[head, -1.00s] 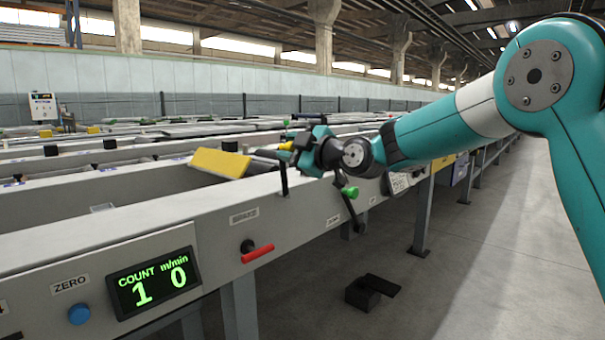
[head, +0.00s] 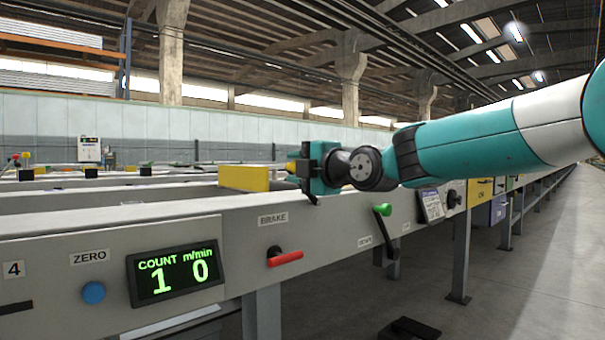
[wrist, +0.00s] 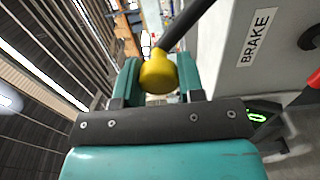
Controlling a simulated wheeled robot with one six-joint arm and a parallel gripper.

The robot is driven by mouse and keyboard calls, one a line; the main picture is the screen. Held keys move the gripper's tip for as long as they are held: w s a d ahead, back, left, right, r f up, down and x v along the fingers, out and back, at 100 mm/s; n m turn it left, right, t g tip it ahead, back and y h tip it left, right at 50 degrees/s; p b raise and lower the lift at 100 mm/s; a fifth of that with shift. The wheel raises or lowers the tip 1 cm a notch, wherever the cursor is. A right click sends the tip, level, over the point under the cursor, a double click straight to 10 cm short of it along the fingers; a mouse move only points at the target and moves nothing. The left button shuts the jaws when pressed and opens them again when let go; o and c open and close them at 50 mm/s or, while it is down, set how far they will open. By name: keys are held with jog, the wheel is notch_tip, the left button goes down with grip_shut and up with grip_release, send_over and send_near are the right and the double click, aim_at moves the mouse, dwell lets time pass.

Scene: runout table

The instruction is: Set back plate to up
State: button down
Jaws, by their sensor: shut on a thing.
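My gripper (head: 298,168) is at the rail of the runout table (head: 200,255), on the right of a yellow plate (head: 243,178). The plate stands across the trough and shows a broad, near-upright face; it may be the back plate. In the wrist view, a yellow knob (wrist: 157,74) on a dark lever rod (wrist: 186,25) sits between my teal fingers, which are shut on it. The rod runs up and to the right from the knob. The lever's foot is hidden, and the gripper covers most of the lever in the head view.
On the table's front are a red brake handle (head: 286,258), a green-knobbed lever (head: 383,210), a blue ZERO button (head: 93,292) and a display (head: 175,275) reading COUNT 1 and 0 m/min. A dark pedal (head: 408,330) is on the floor. The aisle at right is clear.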

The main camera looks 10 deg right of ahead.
jog(key=shift+a+f, duration=0.1)
jog(key=shift+f, duration=0.05)
jog(key=c, duration=0.8)
grip_release()
jog(key=shift+o, duration=0.2)
jog(key=shift+s, duration=0.1)
jog(key=p+v, duration=0.2)
jog(key=v, duration=1.5)
